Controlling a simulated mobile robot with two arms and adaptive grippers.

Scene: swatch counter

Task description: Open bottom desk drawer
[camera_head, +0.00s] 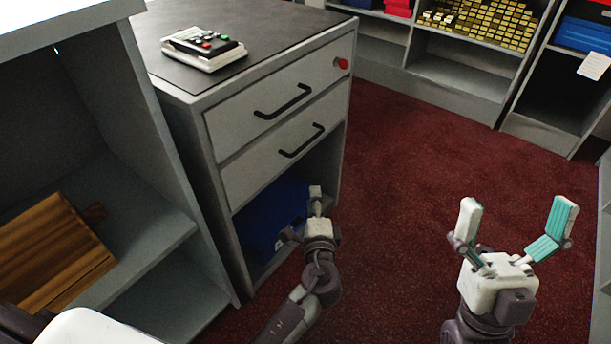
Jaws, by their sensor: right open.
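The grey desk unit has two light drawers, both flush with its front. The bottom drawer (262,168) has a black bar handle (302,141). The top drawer (240,121) above it has a matching handle (283,102). My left gripper (310,208) is in front of the open bay under the drawers, below and apart from the bottom drawer's handle. Its fingers are partly hidden, so their opening is unclear. My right gripper (515,222) is open and empty over the red carpet, well right of the desk, with its fingers spread.
A blue box (272,218) sits in the bay below the drawers. A calculator-like device (204,44) lies on the desk top. A red knob (342,63) is by the top drawer. A grey shelf with a wooden board (48,250) stands at left. Carpet (400,190) is clear.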

